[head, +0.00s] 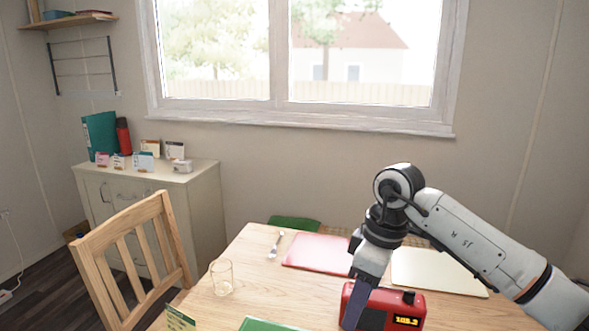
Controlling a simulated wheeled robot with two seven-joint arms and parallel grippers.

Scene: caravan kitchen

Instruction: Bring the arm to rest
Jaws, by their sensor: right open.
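My right arm comes in from the right edge and bends down over the wooden table (232,262). My right gripper (352,316) points down at the left part of a red radio-like device (380,310) with a lit orange display and black knobs. The gripper hides part of the device; I cannot tell whether they touch. The jaws are open, with nothing seen held between them. My left gripper is not in view.
On the table are a red mat (312,252), a cream mat (430,269), a fork (275,246), a glass (222,277) and a green item (265,325). A wooden chair (137,255) stands left. A cabinet (200,195) holding small boxes is behind it.

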